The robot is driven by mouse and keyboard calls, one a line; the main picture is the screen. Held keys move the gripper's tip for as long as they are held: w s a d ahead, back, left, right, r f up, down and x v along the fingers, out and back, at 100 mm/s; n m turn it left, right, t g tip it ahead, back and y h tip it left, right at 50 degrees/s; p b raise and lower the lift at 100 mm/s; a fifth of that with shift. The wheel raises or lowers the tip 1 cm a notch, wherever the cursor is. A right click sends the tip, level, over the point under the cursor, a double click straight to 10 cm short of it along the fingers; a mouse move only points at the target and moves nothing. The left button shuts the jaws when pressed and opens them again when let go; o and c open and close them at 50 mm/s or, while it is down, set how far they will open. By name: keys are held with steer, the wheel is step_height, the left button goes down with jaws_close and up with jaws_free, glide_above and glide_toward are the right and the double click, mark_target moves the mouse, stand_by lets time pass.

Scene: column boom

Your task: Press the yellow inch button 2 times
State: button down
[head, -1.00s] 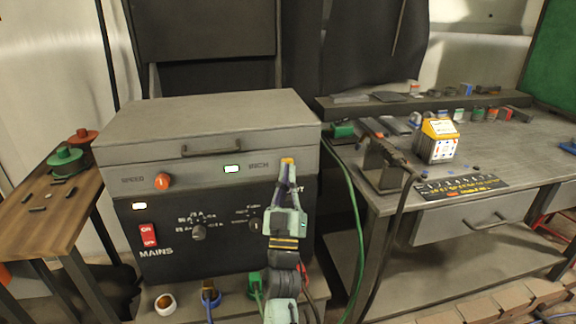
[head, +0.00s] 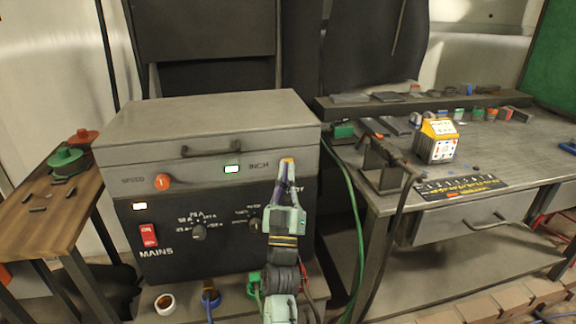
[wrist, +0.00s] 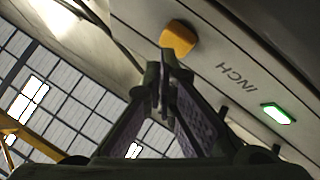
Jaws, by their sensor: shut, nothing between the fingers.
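The yellow inch button (wrist: 178,39) sticks out of the grey panel strip, beside the INCH lettering, in the wrist view. In the head view a small bit of the yellow button (head: 287,160) shows just above my fingertips. My gripper (wrist: 164,62) is shut and empty, its fingertips pointing at the button from just below it in the wrist picture. In the head view my gripper (head: 286,175) hides most of the button's lower side. I cannot tell whether the tips touch it.
A green lit lamp (head: 232,169) sits left of the INCH lettering. An orange speed knob (head: 162,182) and a red mains switch (head: 149,235) are further left on the box. A workbench (head: 470,150) stands at the right, a wooden table (head: 40,215) at the left.

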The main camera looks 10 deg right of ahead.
steer(key=shift+w, duration=0.5)
stand_by(0.6)
stand_by(0.3)
steer(key=shift+s, duration=0.9)
steer(key=s, duration=0.5)
stand_by(1.9)
